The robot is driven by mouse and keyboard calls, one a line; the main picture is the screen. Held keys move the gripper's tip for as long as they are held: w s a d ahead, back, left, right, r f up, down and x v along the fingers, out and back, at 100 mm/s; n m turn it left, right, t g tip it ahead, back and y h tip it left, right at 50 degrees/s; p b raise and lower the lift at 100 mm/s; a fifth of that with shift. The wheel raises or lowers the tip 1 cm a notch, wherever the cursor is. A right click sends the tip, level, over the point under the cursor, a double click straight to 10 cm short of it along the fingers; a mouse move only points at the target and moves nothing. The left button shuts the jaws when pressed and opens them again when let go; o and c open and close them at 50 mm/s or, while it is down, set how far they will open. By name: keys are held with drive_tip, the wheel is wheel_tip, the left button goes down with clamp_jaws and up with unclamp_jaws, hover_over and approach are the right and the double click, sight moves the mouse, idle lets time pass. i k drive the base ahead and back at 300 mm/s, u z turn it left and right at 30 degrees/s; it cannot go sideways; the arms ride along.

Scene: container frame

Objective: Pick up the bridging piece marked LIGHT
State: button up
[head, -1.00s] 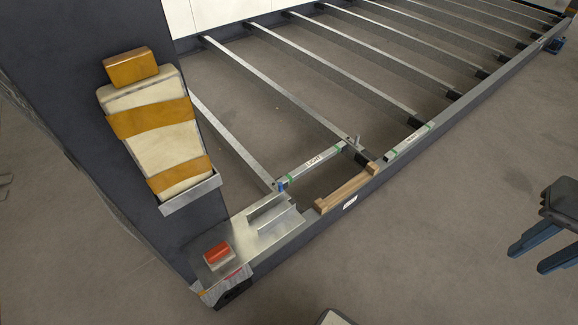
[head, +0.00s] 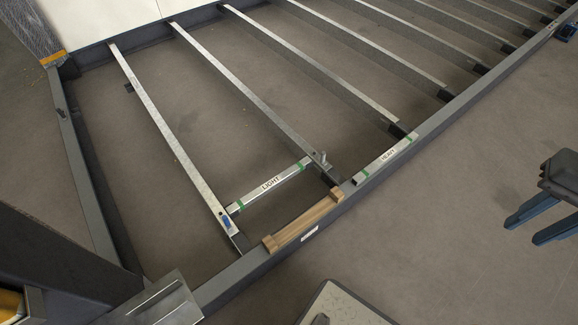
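The bridging piece marked LIGHT (head: 285,178) is a pale metal bar with a white label and green bands near its ends. It lies across the gap between two long metal cross members, near the side rail. A small blue item (head: 226,220) sits on the left member, close to the bar's left end. A small upright metal pin (head: 323,157) stands by its right end. A similar piece marked HEAVY (head: 377,166) lies along the side rail to the right.
A wooden block (head: 303,222) sits on the dark side rail (head: 235,276), just in front of LIGHT. A dark post (head: 55,262) fills the lower left. Floor at lower right is clear.

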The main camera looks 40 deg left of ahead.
sight(240, 205)
drive_tip(key=i, duration=0.6)
drive_tip(key=u, duration=2.65)
drive_tip(key=i, duration=0.4)
drive_tip(key=z, duration=0.55)
